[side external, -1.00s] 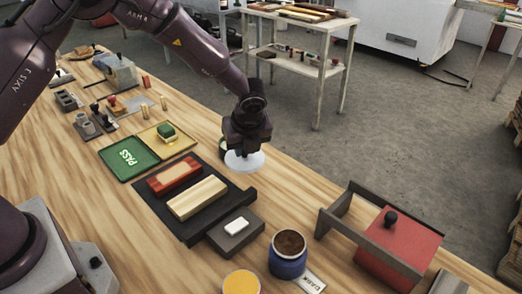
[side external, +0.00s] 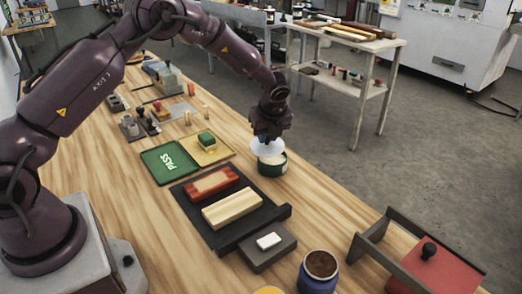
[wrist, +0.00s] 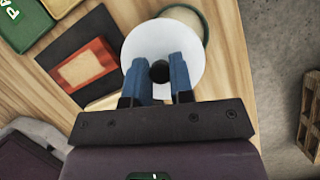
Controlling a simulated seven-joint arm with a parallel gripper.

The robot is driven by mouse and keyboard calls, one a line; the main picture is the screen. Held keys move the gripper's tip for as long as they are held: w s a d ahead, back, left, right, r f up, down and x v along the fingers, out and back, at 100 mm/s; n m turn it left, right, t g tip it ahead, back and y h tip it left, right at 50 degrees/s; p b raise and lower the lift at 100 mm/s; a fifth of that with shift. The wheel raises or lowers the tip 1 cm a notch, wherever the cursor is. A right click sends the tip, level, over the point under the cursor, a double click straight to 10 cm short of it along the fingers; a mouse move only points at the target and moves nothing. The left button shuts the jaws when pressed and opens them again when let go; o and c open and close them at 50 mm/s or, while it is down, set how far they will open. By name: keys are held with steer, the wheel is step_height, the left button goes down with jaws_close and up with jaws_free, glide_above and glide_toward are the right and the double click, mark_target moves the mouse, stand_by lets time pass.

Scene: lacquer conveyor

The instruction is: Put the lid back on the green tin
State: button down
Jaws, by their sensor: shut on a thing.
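The white round lid (side external: 266,148) hangs from my gripper (side external: 267,139) above the green tin (side external: 273,168). The tin stands upright on the wooden bench, and a pale strip of its top shows under the lid, so the lid does not cover it fully. In the wrist view, the blue fingers of my gripper (wrist: 160,74) are shut on the dark knob of the lid (wrist: 150,38). There the tin's rim (wrist: 206,28) shows beyond the lid at the top and right. Whether the lid touches the rim is unclear.
Left of the tin are a green PASS tray (side external: 168,163) and a yellow tray (side external: 222,156). A black tray (side external: 236,236) with red and wooden blocks lies nearer. A blue jar (side external: 318,272) and a grey frame (side external: 367,235) stand further front.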

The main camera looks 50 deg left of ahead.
steer(key=w, duration=0.1)
steer(key=w+r, duration=0.1)
steer(key=w, duration=0.1)
steer(key=shift+a+r+m, duration=0.3)
steer(key=shift+a+m, duration=0.05)
steer(key=shift+m, duration=0.05)
steer(key=shift+s, duration=0.1)
steer(key=shift+m, duration=0.3)
steer(key=shift+f, duration=3.15)
steer(key=shift+f, duration=0.15)
steer(key=shift+c, duration=2.2)
jaws_free()
steer(key=shift+r, duration=3.5)
